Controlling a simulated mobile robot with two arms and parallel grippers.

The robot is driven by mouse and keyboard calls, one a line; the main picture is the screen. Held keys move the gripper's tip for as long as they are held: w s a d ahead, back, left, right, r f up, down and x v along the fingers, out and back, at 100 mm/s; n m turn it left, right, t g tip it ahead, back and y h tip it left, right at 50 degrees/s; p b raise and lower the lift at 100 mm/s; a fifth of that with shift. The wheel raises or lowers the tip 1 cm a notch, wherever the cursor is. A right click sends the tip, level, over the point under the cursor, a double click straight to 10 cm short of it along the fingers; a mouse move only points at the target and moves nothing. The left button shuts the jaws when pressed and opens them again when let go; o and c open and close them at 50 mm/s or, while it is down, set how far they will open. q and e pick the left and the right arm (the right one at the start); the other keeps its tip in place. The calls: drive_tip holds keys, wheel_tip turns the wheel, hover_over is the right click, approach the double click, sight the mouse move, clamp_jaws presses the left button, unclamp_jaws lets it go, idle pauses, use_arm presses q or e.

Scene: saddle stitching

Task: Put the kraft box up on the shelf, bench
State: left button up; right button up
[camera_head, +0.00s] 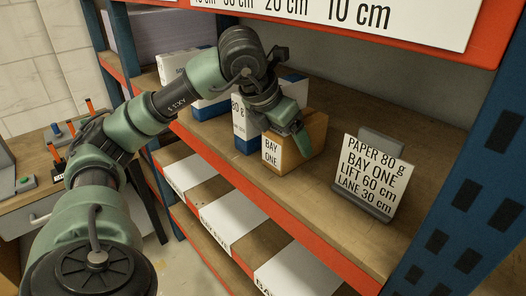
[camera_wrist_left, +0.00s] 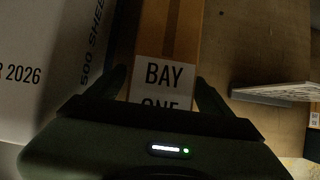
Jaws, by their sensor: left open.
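The kraft box (camera_head: 314,130) stands on the upper wooden shelf with its white BAY ONE label facing the shelf's front edge. My left gripper (camera_head: 285,126) is at the box, reaching in from the left. In the left wrist view the brown box (camera_wrist_left: 183,28) lies between the two open fingers of the gripper (camera_wrist_left: 162,88), one on each side of its label. Whether the fingers touch the box I cannot tell. The gripper hides part of the box top in the head view. My right gripper is not in view.
White-and-blue paper packs (camera_head: 243,127) stand close to the left of the box. A sign (camera_head: 372,172) reading PAPER 80 g BAY ONE stands to the right, with bare shelf between. An orange beam (camera_head: 275,228) edges the shelf; a blue upright (camera_head: 470,200) bounds the right.

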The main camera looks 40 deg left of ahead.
use_arm(q)
drive_tip(key=s+b, duration=0.1)
drive_tip(key=s, duration=0.2)
drive_tip(key=s+b, duration=0.1)
drive_tip(key=s, duration=0.2)
drive_tip(key=s+a+b, duration=0.1)
drive_tip(key=s+b, duration=0.1)
drive_tip(key=s, duration=0.1)
drive_tip(key=shift+f, duration=0.15)
drive_tip(key=shift+s+d+r, duration=0.1)
drive_tip(key=shift+s+r, duration=0.1)
drive_tip(key=shift+s, duration=0.25)
